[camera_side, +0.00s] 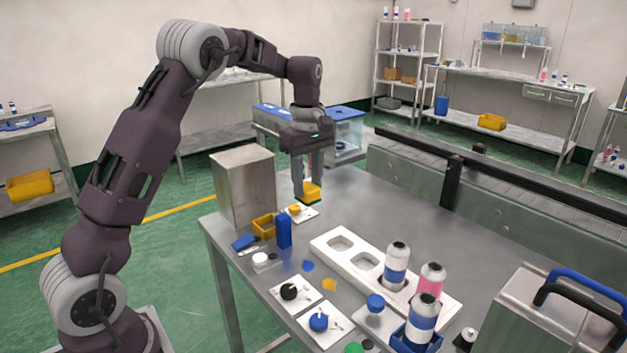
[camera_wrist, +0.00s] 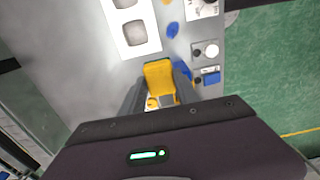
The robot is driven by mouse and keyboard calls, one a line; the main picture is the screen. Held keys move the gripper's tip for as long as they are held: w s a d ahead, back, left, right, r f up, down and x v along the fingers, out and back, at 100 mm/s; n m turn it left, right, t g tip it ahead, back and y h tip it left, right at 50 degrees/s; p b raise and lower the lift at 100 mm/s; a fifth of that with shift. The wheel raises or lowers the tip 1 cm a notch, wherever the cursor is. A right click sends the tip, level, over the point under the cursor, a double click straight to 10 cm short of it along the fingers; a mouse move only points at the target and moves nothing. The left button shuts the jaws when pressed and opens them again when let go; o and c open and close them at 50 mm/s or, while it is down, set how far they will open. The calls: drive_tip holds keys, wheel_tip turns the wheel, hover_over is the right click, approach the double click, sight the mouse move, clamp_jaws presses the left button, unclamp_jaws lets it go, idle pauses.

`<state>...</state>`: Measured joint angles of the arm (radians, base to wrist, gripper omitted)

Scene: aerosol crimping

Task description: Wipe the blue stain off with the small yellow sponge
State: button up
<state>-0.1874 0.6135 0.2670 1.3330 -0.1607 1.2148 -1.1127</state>
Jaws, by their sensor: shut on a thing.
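My gripper (camera_side: 311,184) is shut on the small yellow sponge (camera_side: 311,192), which has a dark green underside. The sponge is held in the air above the far left part of the table, just over a white plate with a yellow knob (camera_side: 295,208). In the wrist view the sponge (camera_wrist: 158,70) sits between the two fingers of my gripper (camera_wrist: 161,78). The blue stain (camera_side: 307,266) is a flat patch on the grey table, nearer the camera than the sponge and apart from it. It also shows in the wrist view (camera_wrist: 173,29), beyond the sponge.
An orange patch (camera_side: 329,285) lies beside the blue stain. A white tray with square wells (camera_side: 325,252) is to its right. A yellow bin (camera_side: 264,226), blue block (camera_side: 284,230) and white jar (camera_side: 262,262) stand to the left. A metal box (camera_side: 244,187) stands behind them.

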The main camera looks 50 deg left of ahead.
drive_tip(key=s+d, duration=0.3)
drive_tip(key=s, duration=0.2)
drive_tip(key=shift+w+a+f, duration=0.1)
drive_tip(key=shift+f, duration=1.8)
drive_tip(key=shift+w+a+f, duration=0.1)
drive_tip(key=shift+f, duration=1.75)
drive_tip(key=shift+w+a+f, duration=0.1)
drive_tip(key=shift+f, duration=1.8)
drive_tip(key=shift+f, duration=1.05)
